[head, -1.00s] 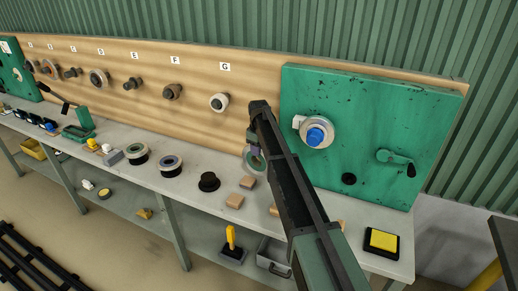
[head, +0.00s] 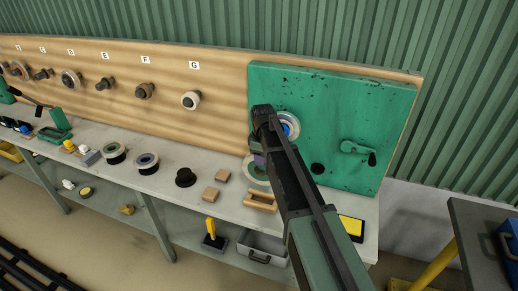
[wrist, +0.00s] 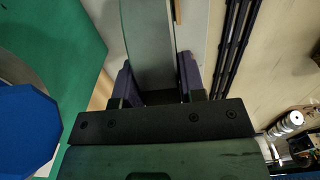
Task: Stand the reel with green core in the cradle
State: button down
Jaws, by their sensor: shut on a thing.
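My gripper (head: 259,159) is shut on a pale grey reel (head: 254,177), which hangs upright over the bench below the left part of the green panel. In the wrist view, the reel (wrist: 147,42) shows edge-on between the dark purple fingers of my gripper (wrist: 156,78). Its core is mostly hidden by the arm now. A tan wooden piece with raised rails, apparently the cradle (head: 262,206), is on the bench just below and in front of the reel. I cannot tell whether they touch.
Two dark-rimmed reels (head: 146,162) lie flat farther left. The green panel (head: 340,110) with a blue knob (head: 287,129) and a lever (head: 358,148) stands behind the arm.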

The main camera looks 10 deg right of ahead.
aim_at(262, 180)
jog(key=shift+s, duration=0.2)
dwell(0.3)
notch_tip(262, 180, down, 7)
jog(key=b, duration=0.6)
jog(key=shift+r+b, duration=0.2)
jog(key=shift+b, duration=0.1)
jog(key=shift+f+b, duration=2.7)
dwell(1.6)
jog(key=shift+r, duration=0.1)
jog(key=c, duration=0.6)
grip_release()
